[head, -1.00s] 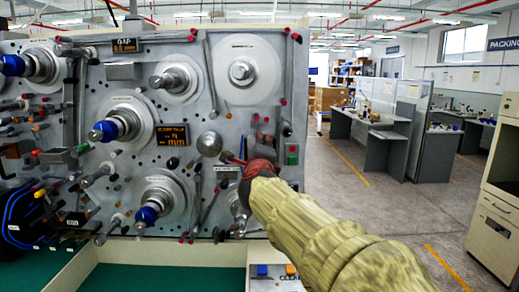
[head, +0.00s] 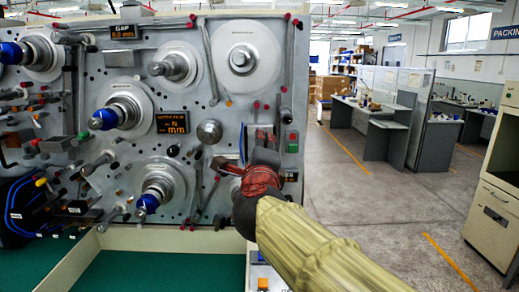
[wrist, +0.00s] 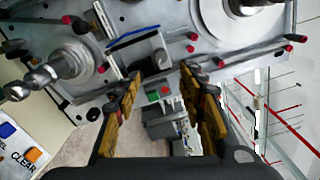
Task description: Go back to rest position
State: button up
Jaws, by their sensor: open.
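My gripper (head: 245,156) is in front of the lower right part of the grey machine panel (head: 235,105). My arm reaches up to it from the bottom right. In the wrist view, the two yellow-and-black fingers of my gripper (wrist: 162,78) stand apart with nothing held between them. The green and red button box (wrist: 158,93) shows in the gap between the fingers, beyond them; I cannot tell how far. The gripper hides part of the panel in the head view.
Spindles with round plates, such as the upper right spindle (head: 242,58) and lower spindle (head: 150,198), stick out of the panel. Thin levers and knobs surround them. A beige cabinet (head: 490,195) stands at the far right. The floor (head: 395,210) between is clear.

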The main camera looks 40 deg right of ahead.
jog(key=shift+a, duration=0.1)
jog(key=w+a+f+n+t+y, duration=0.1)
jog(key=w+a+f+n+y, duration=0.1)
jog(key=a+f+n+y, duration=0.3)
jog(key=w+a+f+n+y, duration=0.2)
jog(key=a+n+y, duration=0.1)
jog(key=a+n, duration=0.4)
jog(key=s+a+f+n+g+y, duration=0.2)
jog(key=s+a+f+n+y, duration=0.2)
jog(key=a+f+n, duration=0.35)
jog(key=s+a+f+n+g+h, duration=0.1)
jog(key=s+f+n+g, duration=0.6)
jog(key=s+f, duration=1)
jog(key=s+n, duration=0.2)
jog(key=shift+s+a+g, duration=0.15)
jog(key=shift+s+g, duration=0.2)
jog(key=shift+g, duration=0.05)
jog(key=shift+n, duration=0.25)
jog(key=shift+c, duration=0.9)
